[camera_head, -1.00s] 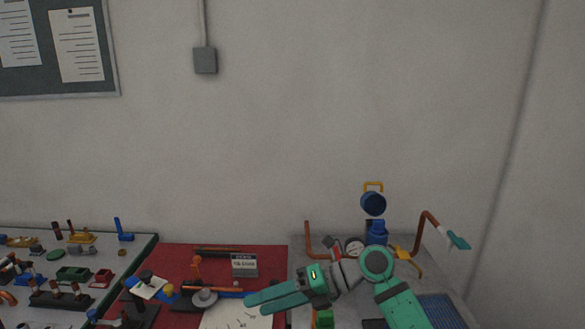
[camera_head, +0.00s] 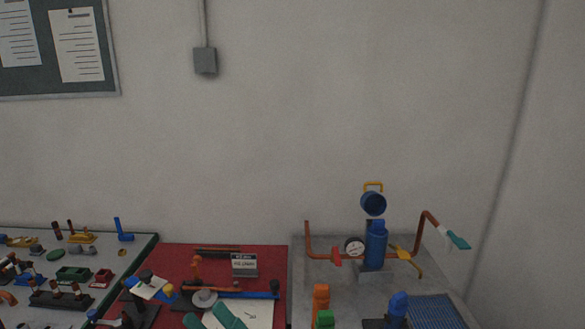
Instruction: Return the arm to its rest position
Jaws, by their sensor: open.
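The fingers are apart and empty, in front of the white paper sheet on the red mat (camera_head: 180,257). The rest of my arm is out of the frame. The gas generator stands on the grey bench at right, clear of my gripper. It has a blue cylinder (camera_head: 376,245), a round gauge (camera_head: 354,246), a red valve (camera_head: 337,257), copper pipes and a yellow handle (camera_head: 403,253).
Orange (camera_head: 321,297) and blue (camera_head: 398,305) parts stand at the bench front. A board of coloured parts (camera_head: 100,255) is at left.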

